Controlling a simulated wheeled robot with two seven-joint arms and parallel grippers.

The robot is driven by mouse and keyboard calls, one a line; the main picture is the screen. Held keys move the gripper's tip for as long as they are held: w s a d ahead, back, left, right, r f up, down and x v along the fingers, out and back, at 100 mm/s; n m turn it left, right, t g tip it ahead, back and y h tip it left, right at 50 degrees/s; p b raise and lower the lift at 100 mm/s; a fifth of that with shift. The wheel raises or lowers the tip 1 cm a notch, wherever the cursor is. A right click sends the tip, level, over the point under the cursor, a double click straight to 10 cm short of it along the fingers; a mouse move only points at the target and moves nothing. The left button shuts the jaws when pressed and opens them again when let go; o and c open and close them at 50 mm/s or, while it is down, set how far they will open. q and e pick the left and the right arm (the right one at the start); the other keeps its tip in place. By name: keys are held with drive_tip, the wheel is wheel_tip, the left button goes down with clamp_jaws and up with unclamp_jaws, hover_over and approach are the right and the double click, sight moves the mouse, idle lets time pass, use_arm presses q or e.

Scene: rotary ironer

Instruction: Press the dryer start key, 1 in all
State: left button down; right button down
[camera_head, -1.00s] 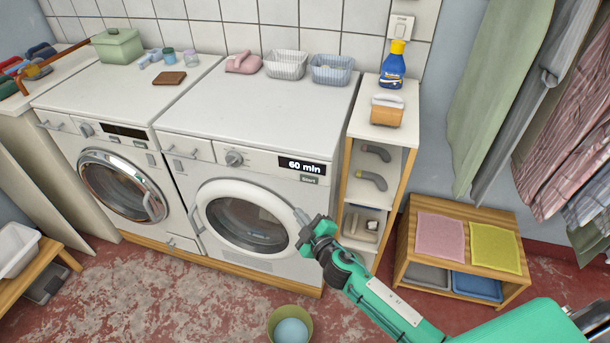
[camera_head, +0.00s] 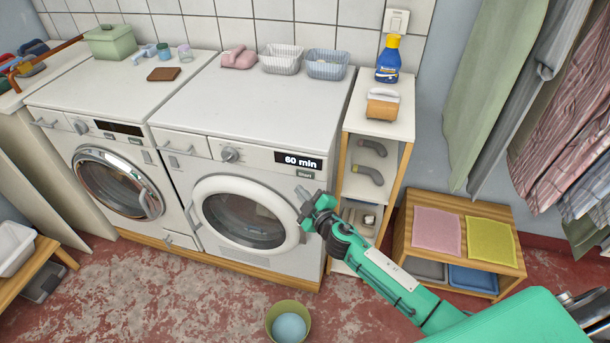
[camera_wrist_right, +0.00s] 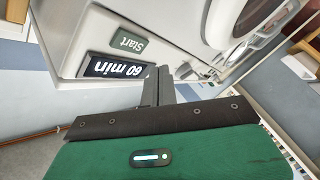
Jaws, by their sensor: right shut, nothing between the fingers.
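The dryer (camera_head: 265,115) is the right-hand white machine in the head view, with a round door and a display (camera_head: 298,161) reading "60 min". The grey start key (camera_head: 305,174), marked "Start", sits just below the display. In the right wrist view the start key (camera_wrist_right: 129,42) and the display (camera_wrist_right: 116,67) appear turned, beyond the fingers. My right gripper (camera_head: 302,192) is shut and empty. Its tips are a little below the start key in the head view, in front of the dryer's face; they appear apart from the key. My left gripper is not in view.
The washer (camera_head: 120,165) stands left of the dryer. A narrow shelf (camera_head: 380,125) with a blue bottle (camera_head: 388,60) on top stands close at the right. A wooden bench (camera_head: 400,240) is farther right.

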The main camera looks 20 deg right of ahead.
sight(300, 175)
drive_tip(key=shift+w+d, duration=0.45)
drive_tip(key=shift+w, duration=0.2)
drive_tip(key=shift+w+d, duration=0.4)
drive_tip(key=shift+w, duration=0.25)
idle(1.1)
drive_tip(key=shift+w+d, duration=0.2)
drive_tip(key=shift+w, duration=0.15)
drive_tip(key=shift+w+d+r, duration=0.1)
drive_tip(key=shift+w+d, duration=0.2)
idle(0.9)
drive_tip(key=shift+s+a, duration=0.5)
drive_tip(key=shift+s, duration=0.2)
